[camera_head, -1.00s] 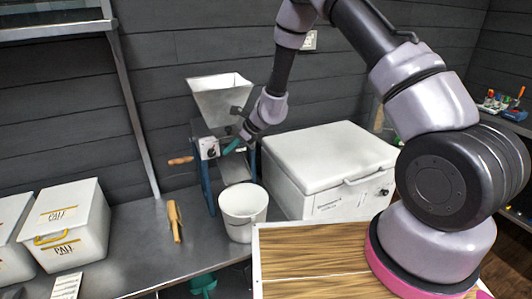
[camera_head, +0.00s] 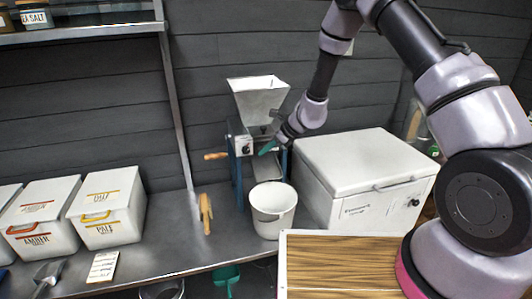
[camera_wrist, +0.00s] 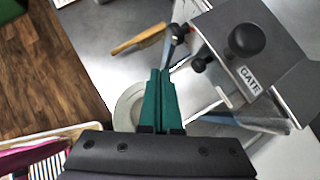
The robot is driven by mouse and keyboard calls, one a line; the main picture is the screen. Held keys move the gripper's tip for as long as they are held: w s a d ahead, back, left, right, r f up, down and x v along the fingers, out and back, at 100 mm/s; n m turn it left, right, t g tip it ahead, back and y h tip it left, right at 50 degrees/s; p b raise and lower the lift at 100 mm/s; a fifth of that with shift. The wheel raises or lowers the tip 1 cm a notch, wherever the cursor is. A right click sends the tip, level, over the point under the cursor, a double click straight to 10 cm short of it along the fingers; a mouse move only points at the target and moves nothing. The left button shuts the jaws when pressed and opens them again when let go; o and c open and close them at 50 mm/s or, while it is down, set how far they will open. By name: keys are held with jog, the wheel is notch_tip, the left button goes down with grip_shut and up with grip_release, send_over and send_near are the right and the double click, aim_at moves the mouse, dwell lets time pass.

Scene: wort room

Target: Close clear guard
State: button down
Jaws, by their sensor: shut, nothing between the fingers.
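The grain mill has a pale metal hopper (camera_head: 259,98), a blue frame (camera_head: 237,170) and a white switch box (camera_head: 243,146). I cannot make out the clear guard with certainty in either view. My gripper (camera_head: 267,148) has teal fingers and is at the mill's front, below the hopper and right of the switch box. In the wrist view my gripper (camera_wrist: 160,72) is shut and empty. A grey plate marked GATE (camera_wrist: 248,80) with a black knob (camera_wrist: 246,40) lies to the right of the fingertips. Contact with the mill cannot be told.
A white bucket (camera_head: 273,215) stands below the mill's chute. A white cooler (camera_head: 365,165) is close on the right. A wooden-handled brush (camera_head: 205,212) and white malt bins (camera_head: 108,205) are left.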

jog(key=s+d+r+n, duration=0.3)
jog(key=s+d+r, duration=0.1)
jog(key=r, duration=0.6)
jog(key=s+d+r+n, duration=0.3)
jog(key=s+d+r, duration=0.1)
jog(key=r, duration=0.5)
jog(key=s+d+r+n, duration=0.2)
jog(key=s+d+r, duration=0.25)
jog(key=r, duration=0.55)
jog(key=s+d+r+n+t+h, duration=0.2)
jog(key=s+d+r+n+h, duration=0.1)
jog(key=s+d, duration=0.5)
jog(key=s+d+r+n+t+h, duration=0.2)
jog(key=s+d+r+n, duration=0.4)
jog(key=s+d, duration=0.3)
jog(key=shift+s+d+r+t+h, duration=0.35)
jog(key=shift+r+h, duration=0.25)
jog(key=shift+r, duration=0.3)
